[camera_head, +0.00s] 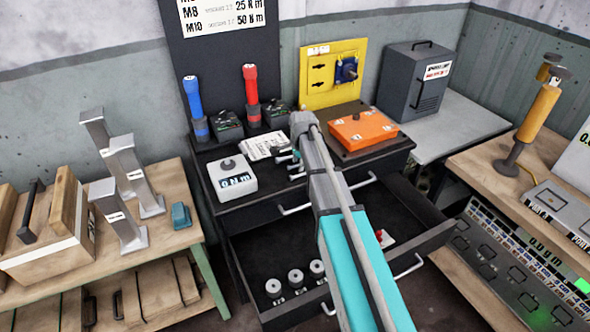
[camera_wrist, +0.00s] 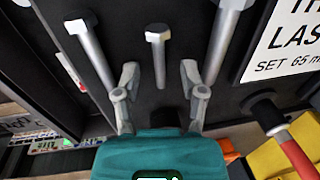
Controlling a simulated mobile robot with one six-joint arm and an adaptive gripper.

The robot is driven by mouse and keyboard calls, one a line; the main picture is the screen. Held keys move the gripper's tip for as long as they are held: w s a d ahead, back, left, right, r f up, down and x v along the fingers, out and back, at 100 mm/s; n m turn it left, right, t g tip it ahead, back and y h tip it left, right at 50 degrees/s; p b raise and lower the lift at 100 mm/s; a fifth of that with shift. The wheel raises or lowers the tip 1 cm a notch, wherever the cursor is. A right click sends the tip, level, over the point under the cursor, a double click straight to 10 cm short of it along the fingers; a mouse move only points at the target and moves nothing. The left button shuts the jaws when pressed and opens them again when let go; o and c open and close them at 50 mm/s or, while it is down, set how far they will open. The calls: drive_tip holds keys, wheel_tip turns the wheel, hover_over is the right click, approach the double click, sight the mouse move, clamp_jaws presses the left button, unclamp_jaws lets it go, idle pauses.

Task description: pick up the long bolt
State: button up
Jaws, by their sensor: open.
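Three silver bolts with hexagonal heads show in the wrist view against a dark surface: a left bolt (camera_wrist: 95,55), a middle bolt (camera_wrist: 159,62) and a right bolt (camera_wrist: 222,42). The left and right ones look longer than the middle one, but I cannot tell for sure which is the long bolt. My gripper (camera_wrist: 158,76) is open, its fingers apart on either side of the middle bolt's lower end in the picture. I cannot see contact. In the head view my gripper (camera_head: 291,160) is low over the cabinet top, largely behind my arm, and the bolts are hidden.
Blue (camera_head: 194,100) and red (camera_head: 251,90) handled tools stand behind. An open drawer (camera_head: 245,250) with several small grey parts is below.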

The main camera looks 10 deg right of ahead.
idle(0.5)
clamp_jaws()
